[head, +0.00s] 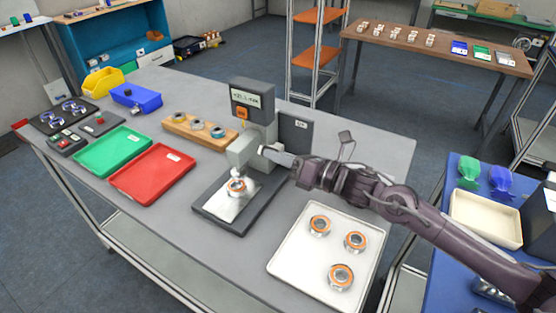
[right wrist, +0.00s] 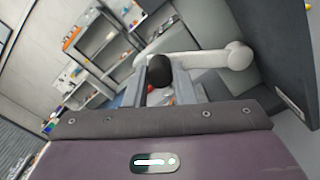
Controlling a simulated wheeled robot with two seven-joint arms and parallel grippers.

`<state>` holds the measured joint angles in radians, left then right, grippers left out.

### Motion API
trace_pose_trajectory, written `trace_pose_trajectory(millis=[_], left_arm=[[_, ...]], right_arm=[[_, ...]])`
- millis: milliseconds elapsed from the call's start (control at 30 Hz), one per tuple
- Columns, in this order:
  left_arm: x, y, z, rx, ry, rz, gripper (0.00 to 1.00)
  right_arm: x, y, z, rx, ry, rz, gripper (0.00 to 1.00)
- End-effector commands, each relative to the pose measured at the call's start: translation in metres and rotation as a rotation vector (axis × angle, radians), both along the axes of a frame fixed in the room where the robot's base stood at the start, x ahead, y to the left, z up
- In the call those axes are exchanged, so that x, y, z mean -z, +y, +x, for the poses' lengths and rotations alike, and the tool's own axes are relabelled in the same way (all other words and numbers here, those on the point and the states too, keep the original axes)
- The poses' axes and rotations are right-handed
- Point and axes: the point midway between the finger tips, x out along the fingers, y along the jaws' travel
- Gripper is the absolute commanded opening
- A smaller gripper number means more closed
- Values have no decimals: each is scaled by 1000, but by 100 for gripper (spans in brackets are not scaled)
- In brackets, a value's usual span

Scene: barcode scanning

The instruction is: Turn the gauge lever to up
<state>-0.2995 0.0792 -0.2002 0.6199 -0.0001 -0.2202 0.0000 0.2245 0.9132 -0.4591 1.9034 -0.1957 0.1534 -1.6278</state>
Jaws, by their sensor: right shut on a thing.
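The gauge (head: 250,132) is a grey stand with a digital display on top and a dark base plate. A bearing ring with an orange band (head: 236,186) sits on its metal plate, under the probe. My right gripper (head: 266,151) reaches in from the right to the side of the gauge head. In the right wrist view its fingers (right wrist: 160,78) are shut around the black knob of the gauge lever (right wrist: 205,58). The lever's pale arm runs sideways from the knob to a round pivot. In the head view the gripper largely hides the lever. My left gripper is not in view.
A white tray (head: 283,270) with 3 orange-banded rings lies below my right arm. A red tray (head: 140,190), a green tray (head: 90,160) and a wooden ring holder (head: 172,125) stand left of the gauge. A dark panel (head: 294,135) stands just behind it.

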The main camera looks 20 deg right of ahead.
Motion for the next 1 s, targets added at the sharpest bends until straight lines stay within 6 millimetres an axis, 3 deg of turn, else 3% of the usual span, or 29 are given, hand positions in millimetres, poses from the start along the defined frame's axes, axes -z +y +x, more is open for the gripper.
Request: trace_pose_trajectory(millis=[500, 533, 667, 1000], left_arm=[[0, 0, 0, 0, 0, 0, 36], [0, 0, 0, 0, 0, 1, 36], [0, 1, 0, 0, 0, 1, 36], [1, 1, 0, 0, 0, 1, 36]], right_arm=[[-3, -2, 2, 2, 10, 15, 0], [-3, -2, 2, 2, 10, 15, 27], [-3, -2, 1, 2, 11, 15, 44], [-1, -3, -1, 1, 13, 13, 45]])
